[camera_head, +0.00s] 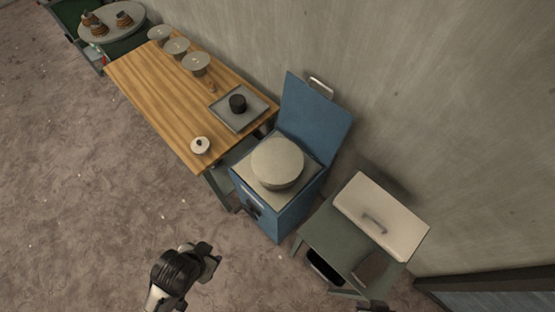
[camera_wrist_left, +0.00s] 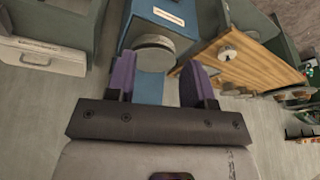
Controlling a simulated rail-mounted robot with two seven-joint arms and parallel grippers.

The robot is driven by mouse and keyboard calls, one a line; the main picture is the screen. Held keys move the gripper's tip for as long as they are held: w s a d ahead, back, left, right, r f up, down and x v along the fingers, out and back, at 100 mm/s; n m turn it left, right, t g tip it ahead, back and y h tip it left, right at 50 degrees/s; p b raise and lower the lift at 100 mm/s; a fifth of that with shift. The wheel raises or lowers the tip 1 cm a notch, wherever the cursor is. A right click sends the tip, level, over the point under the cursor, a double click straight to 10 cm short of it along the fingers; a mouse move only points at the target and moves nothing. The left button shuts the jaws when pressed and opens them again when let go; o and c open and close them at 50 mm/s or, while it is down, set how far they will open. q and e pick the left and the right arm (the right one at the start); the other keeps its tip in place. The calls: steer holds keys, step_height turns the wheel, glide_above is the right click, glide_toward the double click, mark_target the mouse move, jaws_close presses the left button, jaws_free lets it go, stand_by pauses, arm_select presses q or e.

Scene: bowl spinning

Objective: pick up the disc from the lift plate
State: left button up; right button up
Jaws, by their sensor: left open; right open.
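The disc (camera_head: 278,163) is a thick, round, pale beige piece. It lies flat on a light square surface (camera_head: 312,166), seemingly the lift plate, at the top of an open blue box (camera_head: 288,214). In the left wrist view the disc (camera_wrist_left: 155,47) shows beyond my left gripper (camera_wrist_left: 158,66). That gripper's two purple fingers are apart, with nothing held between them.
The blue box's lid (camera_head: 313,115) stands raised by the wall. A wooden table (camera_head: 165,95) on the left bears a grey tray (camera_head: 246,121) with a black cylinder, a small lidded pot (camera_head: 200,145) and several pale bowls. A green stand with a beige case (camera_head: 381,215) is at right.

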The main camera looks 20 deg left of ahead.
arm_select(q)
steer(key=c, duration=0.6)
steer(key=shift+f, duration=0.1)
